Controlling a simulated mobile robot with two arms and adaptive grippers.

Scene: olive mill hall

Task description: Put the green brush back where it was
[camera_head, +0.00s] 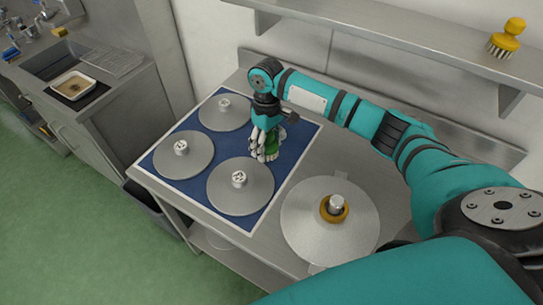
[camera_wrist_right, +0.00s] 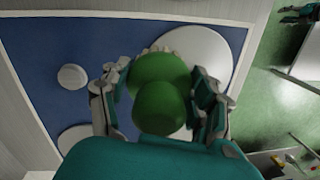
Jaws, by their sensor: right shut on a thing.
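The green brush (camera_head: 273,142) is between the fingers of my right gripper (camera_head: 265,148), over the right part of the blue mat (camera_head: 206,140). In the right wrist view the brush (camera_wrist_right: 160,95) shows its rounded green body, with pale bristles at its upper edge. The fingers of my right gripper (camera_wrist_right: 163,105) close on it from both sides. I cannot tell whether the bristles touch the mat.
Three steel discs with knobs lie on the mat: a back one (camera_head: 219,117), a left one (camera_head: 196,166) and a front one (camera_head: 258,192). A larger disc (camera_head: 300,225) lies right of the mat. A yellow brush (camera_head: 506,42) stands on the wall shelf (camera_head: 400,40). A sink (camera_head: 50,62) is at left.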

